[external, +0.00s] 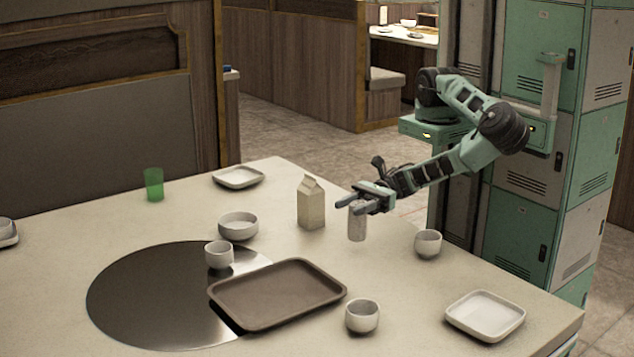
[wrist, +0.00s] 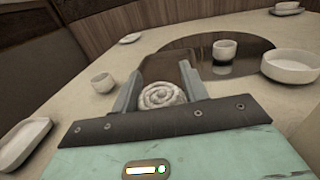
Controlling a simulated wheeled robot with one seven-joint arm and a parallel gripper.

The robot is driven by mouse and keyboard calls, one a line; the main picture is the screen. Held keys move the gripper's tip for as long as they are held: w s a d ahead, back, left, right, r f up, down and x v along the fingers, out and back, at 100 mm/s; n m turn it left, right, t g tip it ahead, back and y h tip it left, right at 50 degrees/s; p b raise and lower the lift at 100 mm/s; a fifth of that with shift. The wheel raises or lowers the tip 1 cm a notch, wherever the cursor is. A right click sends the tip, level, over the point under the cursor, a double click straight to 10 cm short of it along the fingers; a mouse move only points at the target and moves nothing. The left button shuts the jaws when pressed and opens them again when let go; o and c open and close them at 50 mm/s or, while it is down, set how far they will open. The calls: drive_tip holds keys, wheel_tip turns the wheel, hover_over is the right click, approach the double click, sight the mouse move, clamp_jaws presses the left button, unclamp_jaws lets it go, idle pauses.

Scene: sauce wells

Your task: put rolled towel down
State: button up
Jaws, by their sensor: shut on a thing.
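The rolled towel (external: 357,222) is a pale, upright roll near the robot-side edge of the table. My gripper (external: 356,204) is shut on its upper part. In the wrist view, the spiral end of the rolled towel (wrist: 161,95) shows between the two fingers of my gripper (wrist: 160,88). I cannot tell whether its lower end touches the tabletop (external: 150,226).
A milk carton (external: 311,203) stands left of the towel and a cup (external: 428,243) stands right of it. A brown tray (external: 277,294) lies in front, with another cup (external: 362,316) beside it. A square plate (external: 485,315) is at the right. Bare tabletop lies between them.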

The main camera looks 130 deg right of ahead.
sight(350, 221)
drive_tip(key=shift+f, duration=2)
drive_tip(key=shift+f, duration=0.1)
drive_tip(key=o, duration=1)
drive_tip(key=shift+s+d, duration=0.1)
drive_tip(key=shift+s, duration=0.25)
drive_tip(key=s, duration=0.3)
drive_tip(key=s+d+b, duration=0.1)
drive_tip(key=s, duration=0.3)
drive_tip(key=s+d, duration=0.1)
drive_tip(key=s, duration=0.3)
